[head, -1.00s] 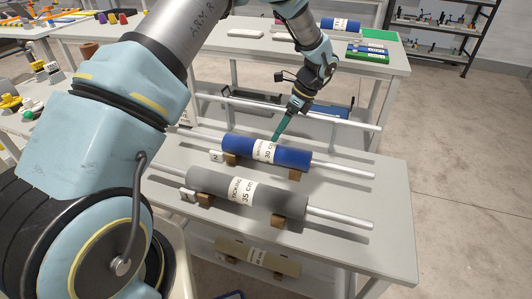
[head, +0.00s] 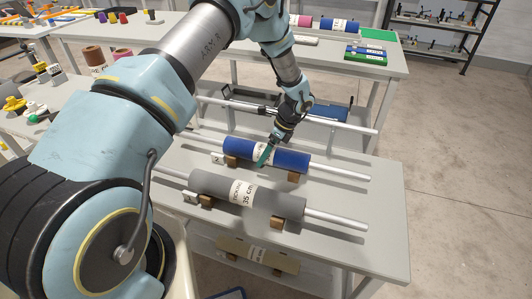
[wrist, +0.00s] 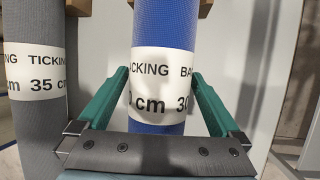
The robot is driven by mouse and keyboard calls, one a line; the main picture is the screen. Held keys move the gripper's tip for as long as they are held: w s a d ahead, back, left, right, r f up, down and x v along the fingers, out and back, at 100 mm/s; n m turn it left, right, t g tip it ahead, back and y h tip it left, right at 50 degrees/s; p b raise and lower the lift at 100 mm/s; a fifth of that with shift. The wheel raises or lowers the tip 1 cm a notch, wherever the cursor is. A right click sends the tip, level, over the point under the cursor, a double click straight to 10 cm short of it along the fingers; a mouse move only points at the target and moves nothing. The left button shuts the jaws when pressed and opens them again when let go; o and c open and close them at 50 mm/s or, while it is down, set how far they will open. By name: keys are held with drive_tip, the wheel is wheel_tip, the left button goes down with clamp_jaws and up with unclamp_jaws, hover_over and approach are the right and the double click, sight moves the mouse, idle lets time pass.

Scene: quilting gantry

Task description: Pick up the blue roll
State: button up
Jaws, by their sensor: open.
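The blue roll (head: 284,156) lies on a silver bar across wooden blocks on the grey table, with a white label around its middle. In the wrist view the blue roll (wrist: 164,30) runs up the picture between the two green fingers. My gripper (head: 264,157) is at the roll's labelled middle in the head view. In the wrist view my gripper (wrist: 160,85) is open, with one finger on each side of the label. A narrow gap shows beside each finger, so it does not clearly touch the roll. The fingers cover part of the label in the head view.
A grey roll (head: 270,202) labelled 35 cm lies parallel in front, close beside the left finger in the wrist view (wrist: 36,130). Wooden blocks (head: 294,177) support the rolls. The table's right side (head: 385,215) is clear.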

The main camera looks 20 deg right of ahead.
clamp_jaws()
idle(0.8)
